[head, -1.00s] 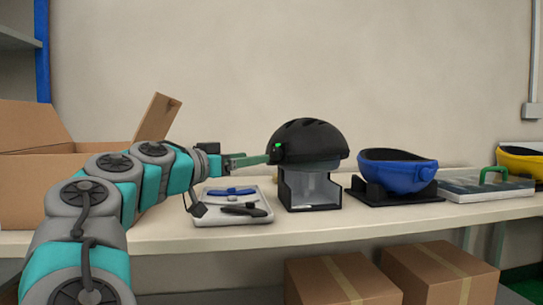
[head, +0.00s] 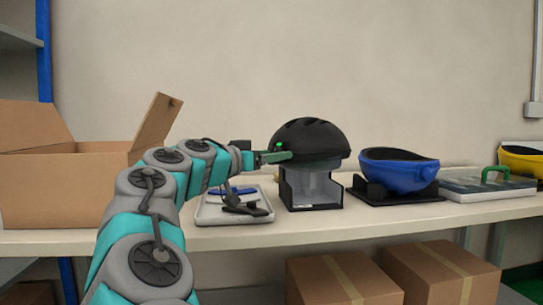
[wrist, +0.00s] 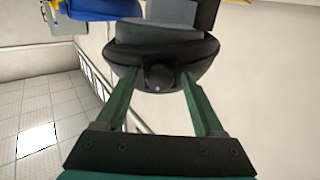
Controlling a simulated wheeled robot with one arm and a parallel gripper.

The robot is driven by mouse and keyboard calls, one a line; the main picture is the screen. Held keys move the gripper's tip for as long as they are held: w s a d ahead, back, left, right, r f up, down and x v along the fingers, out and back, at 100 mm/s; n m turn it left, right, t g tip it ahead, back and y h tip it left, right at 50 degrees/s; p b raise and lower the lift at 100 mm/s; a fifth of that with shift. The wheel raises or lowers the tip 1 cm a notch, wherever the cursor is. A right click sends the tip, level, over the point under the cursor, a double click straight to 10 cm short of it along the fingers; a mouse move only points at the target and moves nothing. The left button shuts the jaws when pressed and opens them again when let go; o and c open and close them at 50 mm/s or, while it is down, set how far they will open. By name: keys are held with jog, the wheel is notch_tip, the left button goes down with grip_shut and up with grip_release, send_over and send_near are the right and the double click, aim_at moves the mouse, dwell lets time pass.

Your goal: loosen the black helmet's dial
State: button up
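The black helmet (head: 312,136) sits upright on a stand (head: 312,190) with a clear front on the workbench. In the wrist view the helmet (wrist: 205,55) appears upside down, and its round black dial (wrist: 158,77) faces me. My gripper (head: 278,156) is at the helmet's left side in the head view. In the wrist view its two green fingers (wrist: 155,82) are open, one on each side of the dial, with gaps between them and it. The dial is hidden behind the fingers in the head view. A small green spot (head: 280,145) shows just above the fingers.
A grey tray with tools (head: 210,213) lies on the bench below my arm. An open cardboard box (head: 60,190) stands at the left. A blue helmet (head: 400,173) on a black base, a case with a green handle (head: 480,186) and a yellow helmet (head: 522,163) stand to the right.

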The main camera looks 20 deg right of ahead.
grip_shut()
dwell(0.3)
